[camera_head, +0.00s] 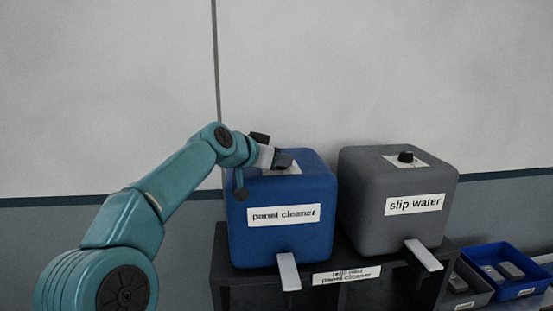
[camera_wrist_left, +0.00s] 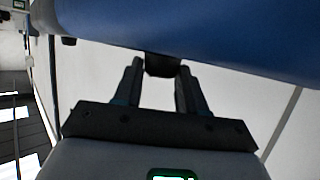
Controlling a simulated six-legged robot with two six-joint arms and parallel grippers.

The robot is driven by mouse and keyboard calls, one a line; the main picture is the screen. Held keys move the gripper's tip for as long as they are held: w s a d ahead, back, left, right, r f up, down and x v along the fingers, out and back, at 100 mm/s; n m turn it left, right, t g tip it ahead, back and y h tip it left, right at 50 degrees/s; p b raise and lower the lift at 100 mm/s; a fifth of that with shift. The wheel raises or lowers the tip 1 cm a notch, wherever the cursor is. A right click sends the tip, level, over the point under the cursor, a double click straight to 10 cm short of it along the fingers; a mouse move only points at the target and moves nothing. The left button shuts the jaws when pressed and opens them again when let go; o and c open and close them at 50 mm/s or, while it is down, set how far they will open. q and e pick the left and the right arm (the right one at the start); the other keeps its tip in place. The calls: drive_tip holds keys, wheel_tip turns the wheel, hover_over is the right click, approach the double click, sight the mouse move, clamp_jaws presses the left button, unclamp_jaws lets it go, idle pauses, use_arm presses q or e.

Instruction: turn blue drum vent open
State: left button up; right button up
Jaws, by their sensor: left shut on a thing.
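The blue drum (camera_head: 255,238), labelled "panel cleaner", stands on a dark rack, and its blue body fills the top of the left wrist view (camera_wrist_left: 220,28). My left gripper (camera_head: 283,160) is over the top of this drum, at the pale plate (camera_head: 292,170) there. In the left wrist view its two fingers (camera_wrist_left: 159,80) are on either side of the dark vent knob (camera_wrist_left: 162,66), shut on it. In the head view the gripper hides the knob, so how far it is turned cannot be told. My right gripper is not in view.
A grey drum (camera_head: 367,215) labelled "slip water", with a black knob (camera_head: 406,157) on top, stands close on the right. Pale levers (camera_head: 288,272) stick out in front of the drums. Blue and grey bins (camera_head: 516,292) are at lower right. A wall is behind.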

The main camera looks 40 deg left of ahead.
use_arm(q)
drive_tip(key=shift+f, duration=0.2)
drive_tip(key=o, duration=1)
drive_tip(key=shift+w, duration=0.1)
drive_tip(key=shift+o, duration=0.2)
drive_tip(key=b+v, duration=0.4)
drive_tip(key=v, duration=1.2)
drive_tip(key=shift+r, duration=0.25)
drive_tip(key=shift+a, duration=0.1)
